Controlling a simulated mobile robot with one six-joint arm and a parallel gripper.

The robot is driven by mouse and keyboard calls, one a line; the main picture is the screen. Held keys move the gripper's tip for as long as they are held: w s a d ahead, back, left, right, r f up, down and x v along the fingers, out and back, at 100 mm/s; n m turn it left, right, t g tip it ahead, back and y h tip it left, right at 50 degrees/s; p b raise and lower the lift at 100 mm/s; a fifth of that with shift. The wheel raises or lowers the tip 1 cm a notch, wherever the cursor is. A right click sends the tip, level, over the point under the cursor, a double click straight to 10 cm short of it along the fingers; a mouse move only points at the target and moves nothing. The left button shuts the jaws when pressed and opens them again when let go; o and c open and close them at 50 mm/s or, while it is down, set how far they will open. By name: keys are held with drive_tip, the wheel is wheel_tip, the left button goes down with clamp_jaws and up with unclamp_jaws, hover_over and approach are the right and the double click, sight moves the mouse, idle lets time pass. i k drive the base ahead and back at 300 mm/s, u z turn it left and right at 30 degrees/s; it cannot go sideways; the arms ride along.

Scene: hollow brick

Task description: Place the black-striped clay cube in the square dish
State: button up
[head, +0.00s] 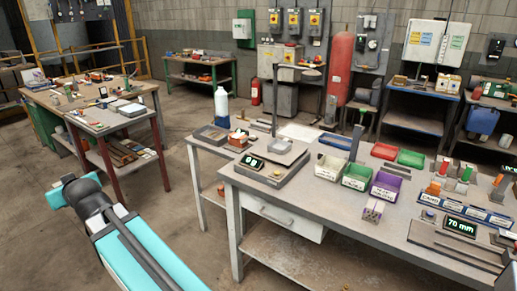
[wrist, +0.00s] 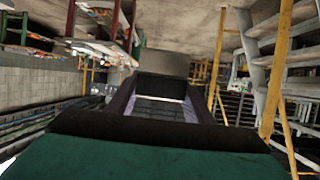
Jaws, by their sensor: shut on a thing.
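In the wrist view my gripper (wrist: 163,92) shows with its two dark fingers closed around a plain grey-brown block (wrist: 163,63). The block stands out beyond the fingertips, and its sides are partly hidden by them. I cannot make out black stripes on it, so I cannot tell whether it is the clay cube. In the head view a shallow grey square dish (head: 210,135) lies on the small side table, left of an orange-brown block (head: 237,139). My gripper is not seen in the head view and is well away from the dish.
A white bottle (head: 221,106) stands behind the dish. A scale (head: 273,165) and colored bins (head: 386,187) are on the grey workbench (head: 330,208). A patterned cube (head: 373,210) sits near its front edge. A red-legged table (head: 108,122) stands left; floor between is free.

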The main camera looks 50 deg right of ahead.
sight(279, 147)
drive_tip(key=i, duration=0.9)
